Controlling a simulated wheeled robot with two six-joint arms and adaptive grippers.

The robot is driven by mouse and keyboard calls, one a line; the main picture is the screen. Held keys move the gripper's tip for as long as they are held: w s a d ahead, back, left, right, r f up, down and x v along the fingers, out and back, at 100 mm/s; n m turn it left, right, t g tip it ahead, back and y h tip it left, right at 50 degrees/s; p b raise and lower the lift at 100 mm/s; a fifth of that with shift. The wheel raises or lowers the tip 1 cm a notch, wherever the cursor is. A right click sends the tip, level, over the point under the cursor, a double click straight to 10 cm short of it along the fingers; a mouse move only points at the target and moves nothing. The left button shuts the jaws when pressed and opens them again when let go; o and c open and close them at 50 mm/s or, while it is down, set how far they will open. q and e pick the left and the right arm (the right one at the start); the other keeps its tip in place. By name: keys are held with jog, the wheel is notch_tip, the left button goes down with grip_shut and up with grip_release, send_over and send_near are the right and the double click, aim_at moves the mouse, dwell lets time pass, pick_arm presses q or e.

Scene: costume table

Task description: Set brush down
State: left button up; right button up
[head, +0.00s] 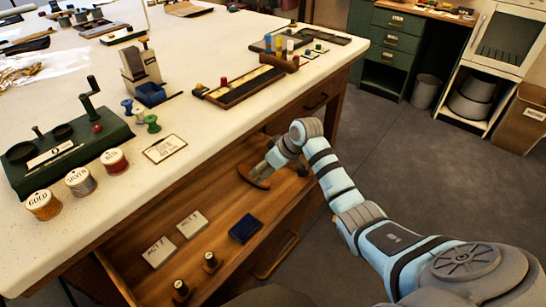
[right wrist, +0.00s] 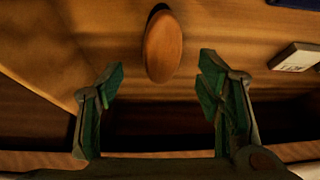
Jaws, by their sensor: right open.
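The brush shows in the right wrist view as a smooth brown wooden oval (right wrist: 163,46). It is on the wooden floor of the open drawer (head: 140,262), and its bristles are not visible. My right gripper (right wrist: 158,100) is open, with its green-padded fingers wide apart. The brush is beyond the fingertips, roughly centred between them and apart from both. In the head view my right gripper (head: 264,169) reaches down into the drawer's far end, where a brown curved piece, likely the brush, shows beside it. My left gripper is not in view.
The drawer also holds two pale cards (head: 192,224), a dark blue box (head: 245,229) and two small knobbed items (head: 210,262). Above it, the white tabletop (head: 200,140) carries thread spools (head: 114,161), a green winder (head: 65,150) and a label card (head: 165,148).

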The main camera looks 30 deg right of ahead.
jog(key=p+v, duration=0.1)
jog(key=v, duration=0.6)
jog(key=shift+p, duration=0.3)
